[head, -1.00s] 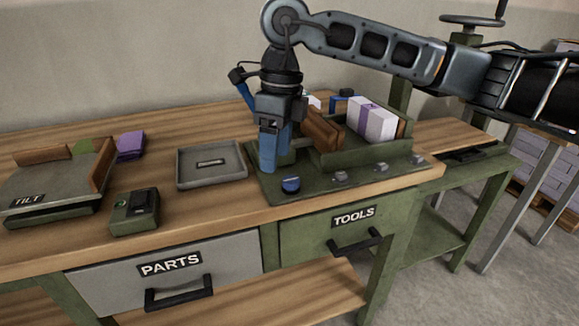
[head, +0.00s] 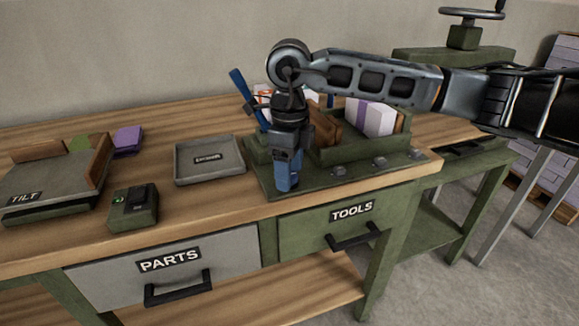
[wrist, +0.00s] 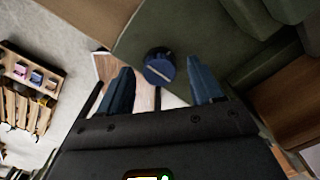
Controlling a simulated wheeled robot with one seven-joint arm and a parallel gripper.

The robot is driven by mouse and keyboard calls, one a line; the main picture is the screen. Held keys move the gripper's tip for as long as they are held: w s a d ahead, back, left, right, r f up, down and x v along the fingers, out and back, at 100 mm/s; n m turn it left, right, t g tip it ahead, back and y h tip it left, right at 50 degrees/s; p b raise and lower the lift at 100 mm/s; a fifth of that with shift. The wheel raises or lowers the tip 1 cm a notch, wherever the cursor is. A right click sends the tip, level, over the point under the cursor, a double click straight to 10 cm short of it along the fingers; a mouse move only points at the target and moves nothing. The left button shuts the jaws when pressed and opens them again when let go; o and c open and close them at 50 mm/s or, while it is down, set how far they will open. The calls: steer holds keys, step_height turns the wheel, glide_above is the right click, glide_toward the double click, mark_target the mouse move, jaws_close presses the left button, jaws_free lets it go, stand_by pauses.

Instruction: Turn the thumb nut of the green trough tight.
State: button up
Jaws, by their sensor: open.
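The green trough (head: 350,153) stands on a green base plate (head: 325,182) at the right of the bench. The blue thumb nut (wrist: 158,69), round with a pale line across its top, shows in the wrist view between my fingers. In the head view my gripper hides it. My gripper (head: 287,184) points down at the plate's front left corner. In the wrist view my gripper (wrist: 160,66) is open, with one blue finger on each side of the nut and visible gaps. I cannot tell whether the fingertips are down at the nut's height.
The trough holds a white block with a purple band (head: 371,115) and a brown block (head: 325,120). A grey tray (head: 209,172), a small green box (head: 133,207) and the tilt stand (head: 50,185) lie left.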

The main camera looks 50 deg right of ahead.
steer(key=shift+c, duration=0.3)
steer(key=c, duration=1)
